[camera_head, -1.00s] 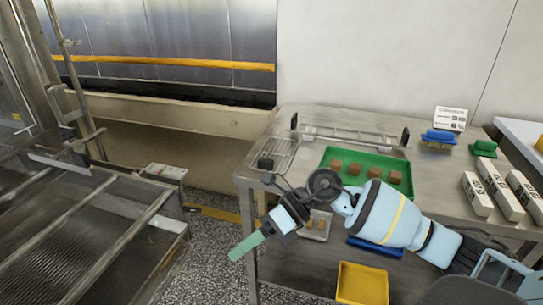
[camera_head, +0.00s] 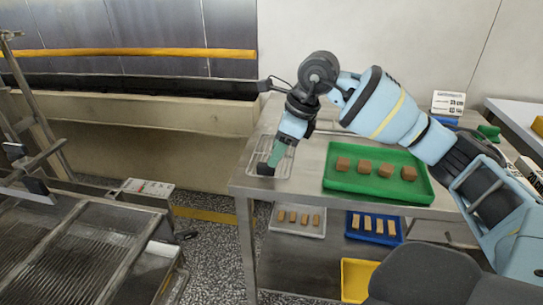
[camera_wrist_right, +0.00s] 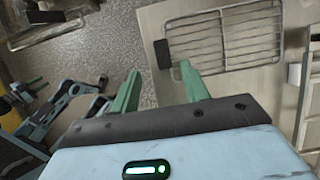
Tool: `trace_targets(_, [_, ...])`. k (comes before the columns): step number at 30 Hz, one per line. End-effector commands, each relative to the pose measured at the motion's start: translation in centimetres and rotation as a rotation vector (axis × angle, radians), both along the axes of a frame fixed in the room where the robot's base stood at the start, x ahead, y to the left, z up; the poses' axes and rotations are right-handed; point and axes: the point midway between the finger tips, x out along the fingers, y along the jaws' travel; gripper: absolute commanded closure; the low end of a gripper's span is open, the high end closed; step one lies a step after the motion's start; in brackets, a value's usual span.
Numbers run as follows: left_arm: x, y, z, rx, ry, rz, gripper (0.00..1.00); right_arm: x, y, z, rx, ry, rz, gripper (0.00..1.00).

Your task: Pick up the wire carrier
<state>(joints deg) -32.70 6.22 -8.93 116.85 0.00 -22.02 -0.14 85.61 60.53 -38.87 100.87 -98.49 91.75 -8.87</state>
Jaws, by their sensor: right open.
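The wire carrier is a flat metal wire grid (camera_head: 284,160) with a dark block-shaped handle (camera_head: 265,169), at the left end of the steel table. My right arm hides part of it in the head view. In the right wrist view the grid (camera_wrist_right: 225,45) lies flat on the table and the dark block (camera_wrist_right: 162,53) stands at its left edge. My right gripper (camera_head: 272,157) points down over this handle end. Its green fingers (camera_wrist_right: 158,88) are open, apart and empty, with the block ahead between them. My left gripper is not in the head view; light-blue arm parts (camera_wrist_right: 60,105) show in the wrist view.
A green tray (camera_head: 378,184) with several brown blocks lies right of the carrier. A grey tray (camera_head: 298,232), a blue tray (camera_head: 351,234) and a yellow bin (camera_head: 355,280) are below. A conveyor (camera_head: 40,255) stands left across a floor gap.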

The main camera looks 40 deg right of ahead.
Motion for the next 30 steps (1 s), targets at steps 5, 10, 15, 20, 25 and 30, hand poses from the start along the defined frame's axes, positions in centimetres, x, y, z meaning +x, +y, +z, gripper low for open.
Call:
trace_targets(5, [0.0,0.0,0.0,0.000,0.000,0.000,0.65,0.4,0.3,-1.0,0.000,-0.001,0.001,0.55])
trace_targets(10, [0.0,0.0,0.0,0.000,-0.001,0.000,0.65,0.6,0.4,-1.4,0.002,-0.001,0.001,0.55])
trace_targets(15, [0.1,0.0,0.2,0.001,-0.003,0.000,0.65,1.6,0.9,-3.1,0.003,0.002,0.002,0.55])
trace_targets(20, [0.1,0.0,0.3,0.001,-0.003,0.000,0.65,2.4,1.4,-5.1,0.002,0.000,0.001,0.55])
trace_targets(25, [0.1,0.0,0.3,0.000,-0.003,0.001,0.65,2.5,1.5,-5.7,0.002,-0.001,0.000,0.55])
trace_targets(30, [0.1,0.0,0.2,0.000,-0.002,0.001,0.65,2.5,1.5,-5.6,0.002,-0.001,0.000,0.62])
